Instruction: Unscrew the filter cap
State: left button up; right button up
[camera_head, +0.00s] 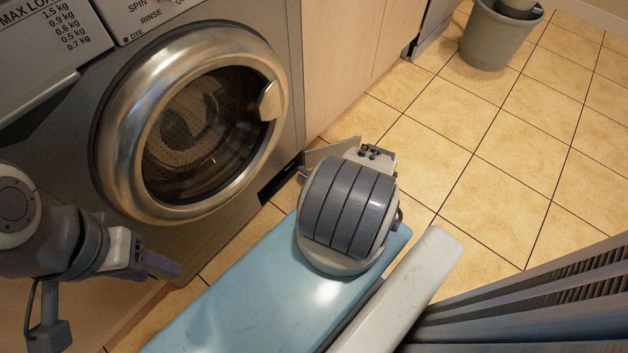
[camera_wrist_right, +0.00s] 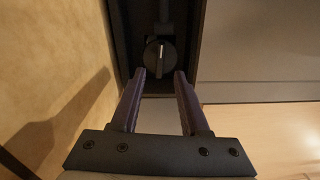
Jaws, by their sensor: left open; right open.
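The filter cap (camera_wrist_right: 158,54) is a dark round knob with a light upright grip ridge, inside a dark recess (camera_wrist_right: 183,45) in the right wrist view. My right gripper (camera_wrist_right: 162,74) is open and empty, its two purple fingers pointing at the cap, which appears just beyond and between the tips. I cannot tell the exact gap. In the head view the dark filter opening (camera_head: 279,183) is low on the washing machine's front; the cap is hidden there and my right arm covers most of that gripper. My left gripper (camera_head: 176,267) is open and empty, left of the opening.
The washing machine (camera_head: 283,120) has a round, closed glass door (camera_head: 203,120). An open flap (camera_head: 331,151) stands out beside the filter opening. A grey bucket (camera_head: 488,40) is far back on the tiled floor (camera_head: 510,145), which is otherwise clear to the right.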

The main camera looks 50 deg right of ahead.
jog(key=shift+s+d+p, duration=0.2)
jog(key=shift+s+p, duration=0.1)
jog(key=shift+s, duration=2.35)
